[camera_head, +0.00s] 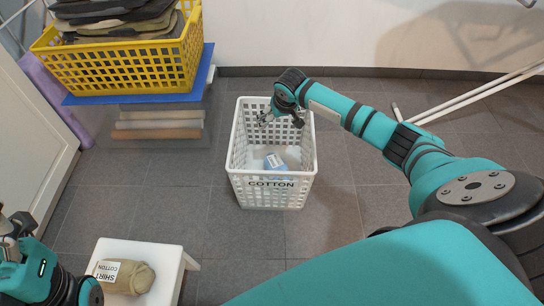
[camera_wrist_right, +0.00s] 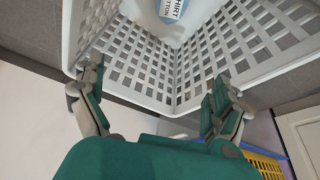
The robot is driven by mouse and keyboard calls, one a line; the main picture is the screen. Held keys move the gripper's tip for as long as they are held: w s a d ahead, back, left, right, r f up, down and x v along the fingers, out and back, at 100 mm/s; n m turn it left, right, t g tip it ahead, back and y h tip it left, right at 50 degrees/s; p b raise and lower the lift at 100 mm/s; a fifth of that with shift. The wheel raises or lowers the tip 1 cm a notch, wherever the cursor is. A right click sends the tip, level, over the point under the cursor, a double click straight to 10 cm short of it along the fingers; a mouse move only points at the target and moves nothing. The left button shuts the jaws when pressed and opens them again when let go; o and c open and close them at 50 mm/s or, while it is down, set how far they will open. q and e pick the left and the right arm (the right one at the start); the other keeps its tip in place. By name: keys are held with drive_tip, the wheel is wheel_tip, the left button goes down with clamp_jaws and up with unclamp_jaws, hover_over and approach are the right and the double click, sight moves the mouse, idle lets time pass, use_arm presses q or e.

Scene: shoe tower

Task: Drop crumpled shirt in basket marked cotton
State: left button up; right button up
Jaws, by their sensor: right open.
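The white lattice basket marked COTTON (camera_head: 271,190) stands on the floor in the middle of the head view. A light blue bundle (camera_head: 273,163) with a white label lies inside it. In the right wrist view its label (camera_wrist_right: 178,10) reads SHIRT and partly COTTON. A tan bundle labelled SHIRT COTTON (camera_head: 135,278) lies on a white stool (camera_head: 150,249). My left arm is at the lower left; its fingers are not clear.
A yellow basket (camera_head: 122,70) with folded dark clothes stands on a blue-topped stand (camera_head: 203,78) at the back left. A white door (camera_head: 30,140) is at the left, and white poles (camera_head: 470,95) are at the right. Floor is clear between stool and cotton basket.

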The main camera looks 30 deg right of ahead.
drive_tip(key=v, duration=1.2)
